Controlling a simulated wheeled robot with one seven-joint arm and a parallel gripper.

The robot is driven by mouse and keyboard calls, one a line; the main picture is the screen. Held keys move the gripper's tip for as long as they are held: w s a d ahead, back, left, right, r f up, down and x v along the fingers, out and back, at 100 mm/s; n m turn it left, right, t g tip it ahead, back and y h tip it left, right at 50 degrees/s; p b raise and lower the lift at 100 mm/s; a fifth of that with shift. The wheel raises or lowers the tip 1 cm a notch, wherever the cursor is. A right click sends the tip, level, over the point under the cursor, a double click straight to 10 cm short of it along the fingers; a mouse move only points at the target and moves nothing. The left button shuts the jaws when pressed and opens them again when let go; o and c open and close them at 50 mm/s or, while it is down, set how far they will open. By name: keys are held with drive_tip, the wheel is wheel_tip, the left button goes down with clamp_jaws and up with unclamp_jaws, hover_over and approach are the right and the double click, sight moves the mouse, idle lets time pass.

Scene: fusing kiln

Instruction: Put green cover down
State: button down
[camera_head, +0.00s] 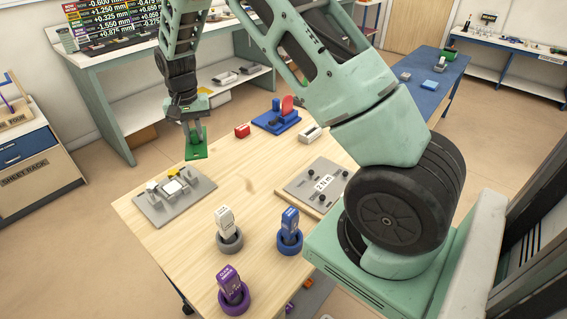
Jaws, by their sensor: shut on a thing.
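The green cover (197,152) is a flat green plate in the grip of my gripper (195,136). My gripper points down and is shut on it. The cover hangs near the far left edge of the wooden table (255,210), behind the grey fixture plate (176,203). Whether it touches the tabletop or is just above it, I cannot tell. The fixture plate carries small grey blocks, a white piece and a yellow piece.
A red block (242,131), a blue stand with a red disc (287,106) and a white box (311,133) stand toward the back. A grey plate with knobs (319,184) lies right. White, blue and purple bottles (232,285) in rings stand in front. The table's middle is clear.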

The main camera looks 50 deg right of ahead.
drive_tip(key=d+f+n+p, duration=0.1)
drive_tip(key=d+n, duration=0.6)
drive_tip(key=p, duration=0.3)
approach(224, 162)
wheel_tip(224, 162, down, 6)
drive_tip(key=shift+w+r, duration=0.1)
drive_tip(key=shift+f, duration=0.2)
drive_tip(key=c, duration=1.3)
unclamp_jaws()
drive_tip(key=shift+r, duration=0.1)
